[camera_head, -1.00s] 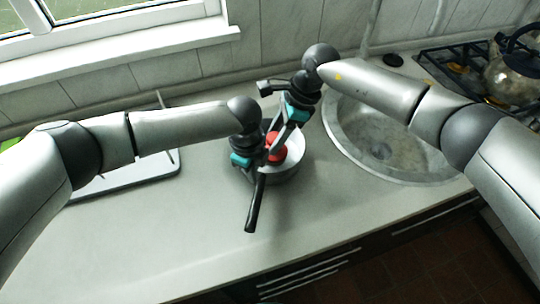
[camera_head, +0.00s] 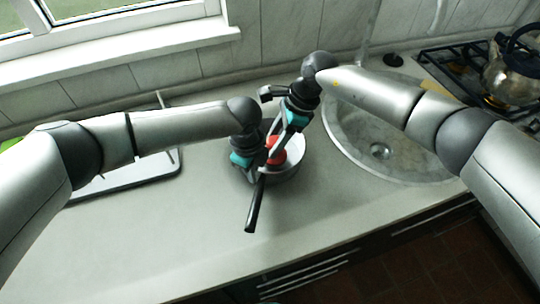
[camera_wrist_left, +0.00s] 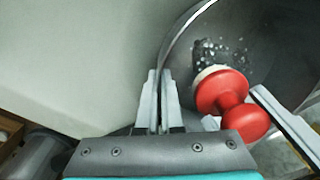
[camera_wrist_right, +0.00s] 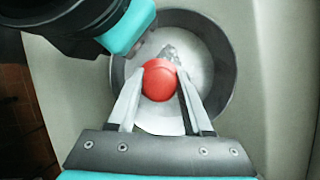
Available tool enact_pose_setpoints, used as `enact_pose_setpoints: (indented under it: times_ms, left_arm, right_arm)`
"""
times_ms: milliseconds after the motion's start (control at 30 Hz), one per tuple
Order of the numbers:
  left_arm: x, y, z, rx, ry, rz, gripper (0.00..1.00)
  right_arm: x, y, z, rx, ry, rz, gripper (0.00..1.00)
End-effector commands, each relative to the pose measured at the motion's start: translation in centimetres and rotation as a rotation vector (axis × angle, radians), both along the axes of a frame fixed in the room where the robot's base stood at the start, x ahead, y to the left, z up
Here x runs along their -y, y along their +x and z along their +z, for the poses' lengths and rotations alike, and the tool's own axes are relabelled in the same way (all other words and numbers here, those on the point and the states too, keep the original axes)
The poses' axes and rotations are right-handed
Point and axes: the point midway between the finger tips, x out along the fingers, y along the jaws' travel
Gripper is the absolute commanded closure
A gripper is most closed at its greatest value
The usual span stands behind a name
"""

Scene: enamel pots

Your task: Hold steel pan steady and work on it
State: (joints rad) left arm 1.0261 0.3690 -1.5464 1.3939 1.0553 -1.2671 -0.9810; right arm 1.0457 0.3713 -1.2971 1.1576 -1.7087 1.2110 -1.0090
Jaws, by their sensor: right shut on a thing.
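The steel pan (camera_head: 290,170) stands on the counter, with its black handle (camera_head: 256,205) pointing toward the front edge. Its inside shows a dark stained patch (camera_wrist_left: 208,52), also in the right wrist view (camera_wrist_right: 168,52). My left gripper (camera_wrist_left: 158,85) is at the pan's rim on the handle side, its fingers nearly together, shut on the pan; the exact contact is partly hidden. My right gripper (camera_wrist_right: 158,88) is shut on the red knob of a scrubber (camera_wrist_right: 160,80), inside the pan. In the left wrist view the scrubber (camera_wrist_left: 222,95) has a pale underside beside the stain.
A round sink (camera_head: 405,145) is right of the pan, and a hob with a kettle (camera_head: 515,72) is at the far right. A drying tray (camera_head: 135,182) lies left, under my left arm. The front counter is clear.

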Motion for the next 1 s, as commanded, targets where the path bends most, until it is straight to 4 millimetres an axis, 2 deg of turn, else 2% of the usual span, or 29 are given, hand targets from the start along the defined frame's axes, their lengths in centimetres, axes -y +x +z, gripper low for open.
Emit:
enact_pose_setpoints:
  times_ms: [667, 1000]
  left_arm:
    - [0.0, -0.1, 0.0, -0.001, 0.0, 0.001, 1.0]
    - [0.0, 0.0, 0.0, -0.001, 0.0, 0.0, 1.0]
  right_arm:
    - [-0.1, 0.0, -1.5, 0.0, 0.0, 0.001, 0.94]
    - [-3.7, 0.7, -1.3, 0.0, 0.001, 0.001, 0.94]
